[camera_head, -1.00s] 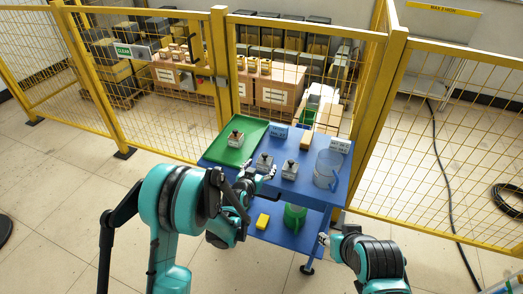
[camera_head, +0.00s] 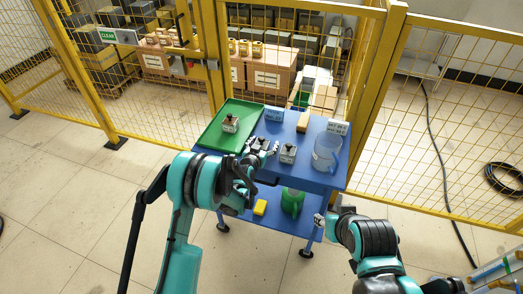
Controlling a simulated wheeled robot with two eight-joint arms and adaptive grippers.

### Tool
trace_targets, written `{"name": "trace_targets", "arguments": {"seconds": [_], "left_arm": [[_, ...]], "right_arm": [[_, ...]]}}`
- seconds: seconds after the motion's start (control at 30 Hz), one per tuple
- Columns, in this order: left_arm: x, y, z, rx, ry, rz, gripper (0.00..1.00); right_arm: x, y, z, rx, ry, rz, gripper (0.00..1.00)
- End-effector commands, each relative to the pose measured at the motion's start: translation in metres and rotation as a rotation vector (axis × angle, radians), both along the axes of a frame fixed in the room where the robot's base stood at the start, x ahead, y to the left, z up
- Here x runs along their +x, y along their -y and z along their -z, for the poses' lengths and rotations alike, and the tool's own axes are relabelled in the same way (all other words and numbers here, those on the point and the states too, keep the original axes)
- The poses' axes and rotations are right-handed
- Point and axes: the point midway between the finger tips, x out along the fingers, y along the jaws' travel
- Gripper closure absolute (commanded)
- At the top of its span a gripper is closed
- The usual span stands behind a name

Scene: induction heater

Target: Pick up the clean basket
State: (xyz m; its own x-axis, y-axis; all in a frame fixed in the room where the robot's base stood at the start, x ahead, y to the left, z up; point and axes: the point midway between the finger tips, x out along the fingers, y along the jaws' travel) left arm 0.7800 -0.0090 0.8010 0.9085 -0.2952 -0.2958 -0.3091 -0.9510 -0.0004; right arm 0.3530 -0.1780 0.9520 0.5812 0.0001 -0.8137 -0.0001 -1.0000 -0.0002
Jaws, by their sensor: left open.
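Three small grey metal baskets with dark knobs stand on the blue cart (camera_head: 322,180). One basket (camera_head: 230,124) sits on the green tray (camera_head: 211,137) at the left, a second basket (camera_head: 260,145) is behind my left gripper, and a third basket (camera_head: 288,153) stands to its right. I cannot tell from their looks which is the clean one. My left gripper (camera_head: 268,152) is open, close to the second basket and partly covering it; contact cannot be told. My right gripper (camera_head: 321,221) is low, beside the cart's right front, with its fingers too small to read.
A clear pitcher (camera_head: 326,151), a tan block (camera_head: 303,122) and small signs stand on the cart top. A green jug (camera_head: 292,201) and yellow block (camera_head: 260,208) are on the lower shelf. Yellow mesh fence (camera_head: 150,110) closes off the back. Front floor is open.

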Motion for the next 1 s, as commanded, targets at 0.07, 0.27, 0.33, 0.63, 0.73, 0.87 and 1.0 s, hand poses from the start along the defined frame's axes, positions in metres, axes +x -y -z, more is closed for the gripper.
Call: {"name": "trace_targets", "arguments": {"seconds": [0.07, 0.27, 0.33, 0.63, 0.73, 0.87, 1.0], "left_arm": [[0.0, 0.0, -0.001, 0.0, 0.0, 0.0, 0.26], [0.0, 0.0, -0.001, 0.0, 0.0, 0.0, 0.55], [0.0, 0.0, -0.001, 0.0, 0.0, 0.0, 0.73], [0.0, 0.0, -0.001, 0.0, 0.0, 0.0, 0.86], [0.0, 0.0, -0.002, 0.0, 0.0, 0.0, 0.86], [0.0, 0.0, -0.016, 0.0, 0.0, 0.0, 0.87], [0.0, 0.0, -0.046, 0.0, 0.0, 0.0, 0.87]], "right_arm": [[0.0, 0.0, -0.001, 0.0, 0.0, 0.0, 0.6], [0.0, 0.0, -0.001, 0.0, 0.0, 0.0, 0.6], [0.0, 0.0, -0.001, 0.0, 0.0, 0.0, 0.6], [0.0, 0.0, -0.001, 0.0, 0.0, 0.0, 0.6], [0.0, 0.0, -0.001, 0.0, 0.0, 0.0, 0.6], [0.0, 0.0, -0.008, 0.0, 0.0, 0.0, 0.6], [0.0, 0.0, -0.021, 0.0, 0.0, 0.0, 0.6]]}}
